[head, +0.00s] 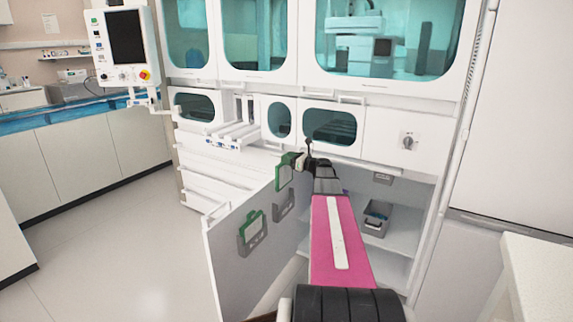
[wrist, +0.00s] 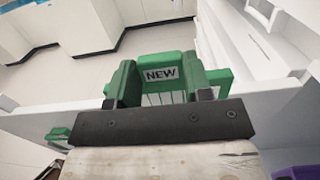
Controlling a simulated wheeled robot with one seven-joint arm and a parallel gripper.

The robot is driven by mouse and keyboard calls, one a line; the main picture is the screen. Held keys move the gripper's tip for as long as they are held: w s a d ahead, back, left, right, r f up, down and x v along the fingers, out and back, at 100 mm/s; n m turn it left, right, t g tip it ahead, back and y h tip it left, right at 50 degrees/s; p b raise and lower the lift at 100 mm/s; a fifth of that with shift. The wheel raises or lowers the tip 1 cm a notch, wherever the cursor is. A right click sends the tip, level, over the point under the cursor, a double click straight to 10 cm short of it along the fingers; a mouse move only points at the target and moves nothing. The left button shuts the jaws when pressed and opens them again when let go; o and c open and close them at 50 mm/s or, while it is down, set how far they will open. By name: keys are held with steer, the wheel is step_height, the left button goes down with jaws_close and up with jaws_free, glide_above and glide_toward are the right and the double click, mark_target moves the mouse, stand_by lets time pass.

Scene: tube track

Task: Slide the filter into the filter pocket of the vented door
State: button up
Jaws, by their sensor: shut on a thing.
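My gripper (head: 302,161) is shut on a green-framed filter (head: 286,173), held upright by its top at the inner face of the open white door (head: 223,268). In the wrist view the filter (wrist: 160,74) carries a "NEW" label between my fingers (wrist: 158,97). A grey pocket (head: 284,206) on the door is just below the held filter. I cannot tell whether the filter's lower edge is inside it. A second grey pocket (head: 252,240), nearer on the door, holds another green filter (head: 251,221).
The door's top edge (wrist: 45,118) crosses the wrist view close under my gripper. Right of the door is an open cabinet with a grey bin (head: 376,218) on a shelf. A control panel (head: 126,40) hangs at upper left. The floor left of the door is clear.

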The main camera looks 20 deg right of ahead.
mark_target(286, 169)
steer(key=shift+w+a+f, duration=0.1)
steer(key=shift+f, duration=1.1)
steer(key=shift+w+a+f, duration=0.1)
steer(key=shift+f, duration=1.6)
